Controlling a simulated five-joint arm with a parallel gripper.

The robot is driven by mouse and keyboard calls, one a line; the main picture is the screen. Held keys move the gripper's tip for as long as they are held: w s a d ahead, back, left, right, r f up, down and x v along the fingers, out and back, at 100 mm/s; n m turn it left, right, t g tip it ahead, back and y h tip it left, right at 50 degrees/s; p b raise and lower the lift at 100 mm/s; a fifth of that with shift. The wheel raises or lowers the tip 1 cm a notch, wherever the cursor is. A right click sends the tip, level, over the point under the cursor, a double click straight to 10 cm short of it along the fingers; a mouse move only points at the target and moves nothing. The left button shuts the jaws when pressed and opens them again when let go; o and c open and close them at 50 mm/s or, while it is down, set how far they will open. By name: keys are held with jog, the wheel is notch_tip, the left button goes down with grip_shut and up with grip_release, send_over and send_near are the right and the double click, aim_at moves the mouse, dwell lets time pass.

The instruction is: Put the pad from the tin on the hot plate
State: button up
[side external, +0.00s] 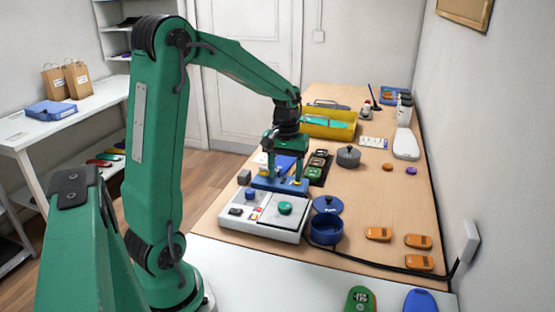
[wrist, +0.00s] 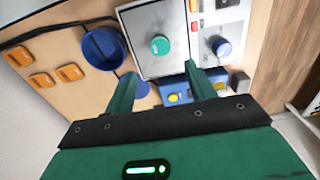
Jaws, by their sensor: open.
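An open round blue tin (side external: 325,230) stands on the wooden table, right of a white machine. I cannot tell whether a pad lies inside its dark interior. A blue lid (side external: 328,204) lies just behind it. The tin also shows at the upper left of the wrist view (wrist: 104,47). The machine's grey square plate (side external: 268,215) looks like the hot plate; a green knob (side external: 285,208) sits on it. My gripper (side external: 284,177) is open and empty, fingers pointing down, over a blue block with yellow buttons behind the machine. Its two fingers show apart in the wrist view (wrist: 163,82).
The blue block (side external: 278,186) is close under my fingers. A blue knob (side external: 250,195) stands up from the machine. Several orange pieces (side external: 378,233) lie to the right. A grey lidded pot (side external: 348,157) and a yellow bin (side external: 330,124) are farther back. A black cable runs along the front.

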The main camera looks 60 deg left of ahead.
jog(key=shift+r, duration=1.15)
jog(key=s+d+r+m+t, duration=0.2)
jog(key=s+d+r+m, duration=0.1)
jog(key=s+d, duration=0.3)
jog(key=s+d+r+m+t, duration=0.3)
jog(key=s+d+m, duration=0.3)
jog(key=d, duration=0.4)
jog(key=shift+s+d+r+t, duration=0.3)
jog(key=shift+r, duration=0.15)
